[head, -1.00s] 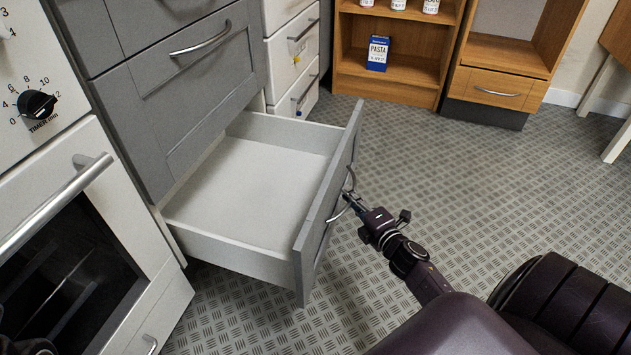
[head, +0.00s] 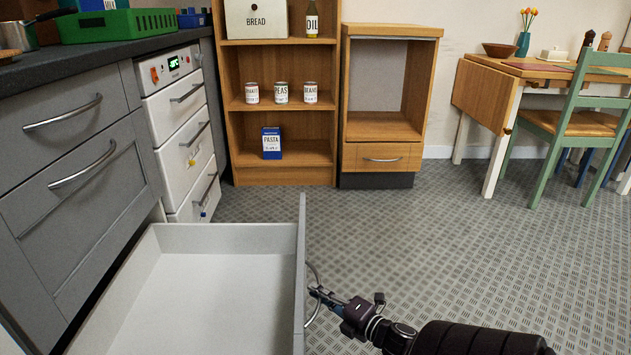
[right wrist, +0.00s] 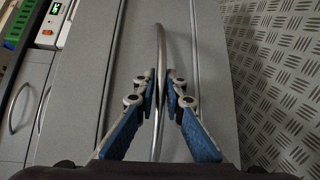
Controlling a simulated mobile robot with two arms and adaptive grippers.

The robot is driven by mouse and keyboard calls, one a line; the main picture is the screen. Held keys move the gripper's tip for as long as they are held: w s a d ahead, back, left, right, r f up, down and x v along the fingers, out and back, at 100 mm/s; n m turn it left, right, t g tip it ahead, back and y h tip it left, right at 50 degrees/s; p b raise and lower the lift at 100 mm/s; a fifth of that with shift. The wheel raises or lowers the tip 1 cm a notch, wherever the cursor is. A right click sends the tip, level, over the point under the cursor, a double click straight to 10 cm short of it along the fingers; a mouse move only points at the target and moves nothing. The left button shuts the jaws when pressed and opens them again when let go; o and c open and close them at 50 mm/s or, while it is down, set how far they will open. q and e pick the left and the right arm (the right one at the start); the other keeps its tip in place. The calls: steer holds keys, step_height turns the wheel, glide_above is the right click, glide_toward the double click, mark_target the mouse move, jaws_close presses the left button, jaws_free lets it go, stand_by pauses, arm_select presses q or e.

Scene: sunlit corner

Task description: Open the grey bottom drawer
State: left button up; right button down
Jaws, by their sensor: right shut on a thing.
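The grey bottom drawer (head: 200,285) stands pulled out of the grey cabinet (head: 75,190), and its light interior is empty. Its front panel (head: 301,270) is seen nearly edge-on in the head view. A curved metal handle (head: 314,275) is on the outer face of that panel. My right gripper (head: 318,292) is at the handle, to the right of the panel. In the right wrist view, the blue-padded fingers of my right gripper (right wrist: 162,85) are closed around the handle bar (right wrist: 161,50). My left gripper is not in view.
A white drawer unit (head: 185,130) stands beyond the grey cabinet. A wooden shelf (head: 278,175) with cans and a pasta box (head: 271,143), and a wooden cabinet (head: 381,130), stand at the back. A green chair (head: 575,125) and table (head: 490,110) are at right. The patterned floor between is clear.

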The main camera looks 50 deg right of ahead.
steer(key=c, duration=2.3)
jaws_free()
steer(key=shift+o, duration=0.2)
steer(key=s+a+r, duration=0.1)
steer(key=s, duration=1.1)
steer(key=shift+a+r, duration=0.3)
